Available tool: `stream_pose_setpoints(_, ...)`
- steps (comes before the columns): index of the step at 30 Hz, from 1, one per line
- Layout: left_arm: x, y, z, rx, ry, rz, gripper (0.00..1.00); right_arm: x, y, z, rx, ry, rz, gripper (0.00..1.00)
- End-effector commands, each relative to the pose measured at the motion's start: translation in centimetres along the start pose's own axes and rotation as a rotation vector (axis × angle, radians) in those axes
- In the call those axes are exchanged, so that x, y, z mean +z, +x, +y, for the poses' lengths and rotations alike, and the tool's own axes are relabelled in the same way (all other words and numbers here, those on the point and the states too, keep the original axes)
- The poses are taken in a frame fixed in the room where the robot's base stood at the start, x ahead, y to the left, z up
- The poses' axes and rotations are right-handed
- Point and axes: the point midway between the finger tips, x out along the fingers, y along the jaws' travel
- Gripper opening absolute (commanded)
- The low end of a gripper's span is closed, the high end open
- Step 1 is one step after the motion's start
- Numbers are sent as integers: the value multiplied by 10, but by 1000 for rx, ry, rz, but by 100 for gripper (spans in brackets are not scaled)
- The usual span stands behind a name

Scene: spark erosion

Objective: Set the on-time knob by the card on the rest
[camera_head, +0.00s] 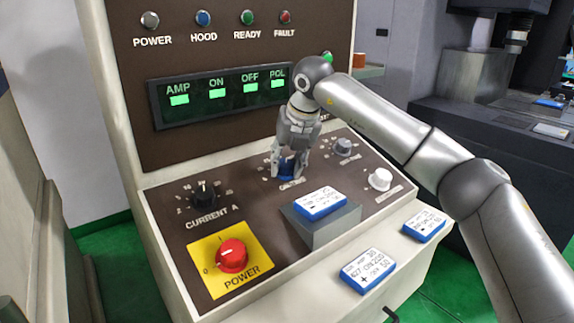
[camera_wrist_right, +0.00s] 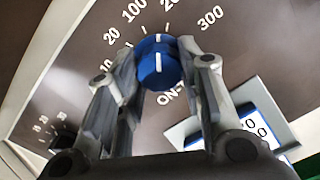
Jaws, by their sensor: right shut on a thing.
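The blue on-time knob (camera_head: 289,170) is on the sloping brown panel, left of a grey knob. My right gripper (camera_head: 290,165) is shut on it from above. In the right wrist view the knob (camera_wrist_right: 158,66) sits between the fingertips. Its white line points up the picture, towards the part of the scale between 100 and a partly cut-off number starting with 2; 300 is further right. The card (camera_head: 320,203) lies on the grey rest (camera_head: 325,232); its print is too small to read surely. My left gripper is out of view.
A current knob (camera_head: 204,193), a red power switch (camera_head: 232,255), a grey knob (camera_head: 344,147) and a white knob (camera_head: 380,179) surround the spot. Two more cards (camera_head: 367,271) (camera_head: 424,225) lie on the front ledge. A green-lit display (camera_head: 230,90) is above.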

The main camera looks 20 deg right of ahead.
Motion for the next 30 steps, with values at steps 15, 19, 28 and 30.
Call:
stream_pose_setpoints(15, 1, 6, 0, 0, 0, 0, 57, 0, 0, 1, -14, 235, 1, 11)
stream_pose_setpoints(19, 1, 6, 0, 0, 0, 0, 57, 0, 0, 1, -14, 249, 1, 11)
stream_pose_setpoints(28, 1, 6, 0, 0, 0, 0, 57, 0, 0, 1, -14, 251, 1, 11)
stream_pose_setpoints(30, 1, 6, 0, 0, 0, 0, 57, 0, 0, 1, -14, 251, 1, 11)
